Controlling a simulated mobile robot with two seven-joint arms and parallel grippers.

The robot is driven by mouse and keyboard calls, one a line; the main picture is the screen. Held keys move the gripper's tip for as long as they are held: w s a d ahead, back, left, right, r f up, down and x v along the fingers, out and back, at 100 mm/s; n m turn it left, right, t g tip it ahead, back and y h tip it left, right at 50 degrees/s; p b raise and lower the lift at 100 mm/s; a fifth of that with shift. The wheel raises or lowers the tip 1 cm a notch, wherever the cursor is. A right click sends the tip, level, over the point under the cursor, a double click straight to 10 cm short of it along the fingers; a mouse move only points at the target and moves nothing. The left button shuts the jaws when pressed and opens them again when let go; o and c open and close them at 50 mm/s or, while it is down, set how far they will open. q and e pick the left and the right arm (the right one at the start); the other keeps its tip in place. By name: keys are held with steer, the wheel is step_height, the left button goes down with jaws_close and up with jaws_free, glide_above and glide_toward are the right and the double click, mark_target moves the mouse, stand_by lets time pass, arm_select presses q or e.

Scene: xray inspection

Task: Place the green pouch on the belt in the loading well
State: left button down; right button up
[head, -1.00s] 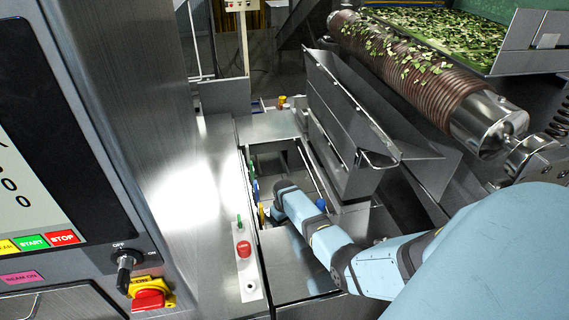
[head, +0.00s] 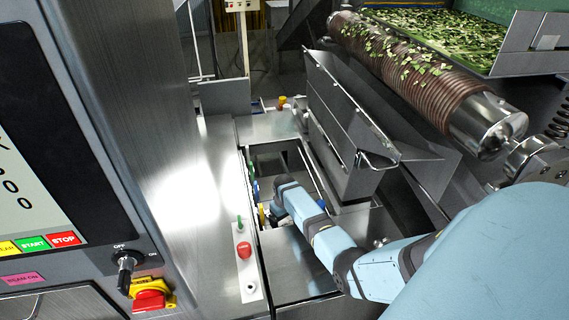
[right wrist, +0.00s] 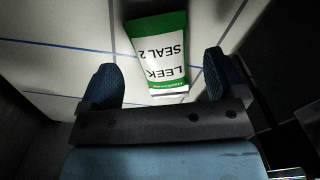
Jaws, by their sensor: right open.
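The green pouch (right wrist: 158,35), green and white with "LEEK SEAL 2" printing, shows in the right wrist view on a pale surface with blue lines, which looks like the belt (right wrist: 55,25). My right gripper (right wrist: 160,74) is open, with one dark blue finger to each side of the pouch's near end. The fingers do not visibly touch it, and their height above it is hard to tell. In the head view the right gripper (head: 271,214) reaches down into the loading well (head: 268,160), mostly hidden by my wrist. The pouch cannot be made out there. My left gripper is not seen.
A steel chute (head: 340,100) stands close to the right of the well. A panel with a red button (head: 244,250) runs along its left edge. A cabinet with a screen (head: 30,160) fills the left. Leafy greens (head: 440,40) lie at the upper right.

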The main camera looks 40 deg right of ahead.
mark_target(284, 224)
step_height(284, 224, up, 10)
steer(key=shift+f, duration=0.2)
stand_by(0.4)
